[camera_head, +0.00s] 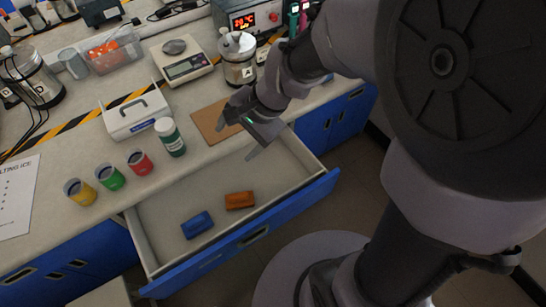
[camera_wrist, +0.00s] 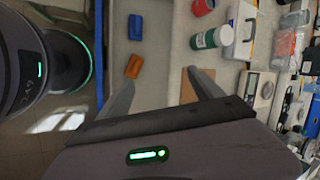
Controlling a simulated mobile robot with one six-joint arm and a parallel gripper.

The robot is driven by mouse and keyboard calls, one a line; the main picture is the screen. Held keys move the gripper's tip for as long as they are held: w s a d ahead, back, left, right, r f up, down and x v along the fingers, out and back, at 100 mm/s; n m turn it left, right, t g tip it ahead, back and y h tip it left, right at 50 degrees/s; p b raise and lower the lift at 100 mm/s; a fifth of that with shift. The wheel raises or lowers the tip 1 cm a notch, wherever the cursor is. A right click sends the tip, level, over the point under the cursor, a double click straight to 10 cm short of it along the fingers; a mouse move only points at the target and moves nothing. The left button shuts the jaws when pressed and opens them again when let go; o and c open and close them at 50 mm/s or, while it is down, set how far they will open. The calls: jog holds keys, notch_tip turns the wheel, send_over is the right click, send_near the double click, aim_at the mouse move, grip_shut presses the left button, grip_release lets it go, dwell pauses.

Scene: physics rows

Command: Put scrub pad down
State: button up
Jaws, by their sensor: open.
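My gripper (camera_head: 237,138) is open and empty, above the right end of the open drawer near the counter edge. Its two spread fingers also show in the wrist view (camera_wrist: 161,88), with nothing between them. Two small blocks that look like pads lie flat on the drawer floor: a blue one (camera_head: 197,225) and an orange-brown one (camera_head: 239,200). They lie apart from each other and from my gripper. I cannot tell which is the scrub pad.
The drawer (camera_head: 165,222) is pulled out, with bare floor around the blocks. A brown board (camera_head: 214,122) lies on the counter beside my gripper. A green-and-white bottle (camera_head: 170,138), a white box (camera_head: 135,113), a scale (camera_head: 184,64) and coloured cups (camera_head: 110,177) stand on the counter.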

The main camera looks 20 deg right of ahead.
jog(key=s+d+r+n+t+h, duration=0.1)
jog(key=s+d+r+n, duration=0.1)
jog(key=s+r, duration=0.3)
jog(key=s+d+r+n+t+h, duration=0.1)
jog(key=s+d+r+n, duration=0.2)
jog(key=s+r, duration=0.3)
jog(key=s+n, duration=0.1)
jog(key=s, duration=0.2)
jog(key=shift+d+t+h, duration=0.15)
jog(key=shift+t+h, duration=0.25)
jog(key=shift+o, duration=0.4)
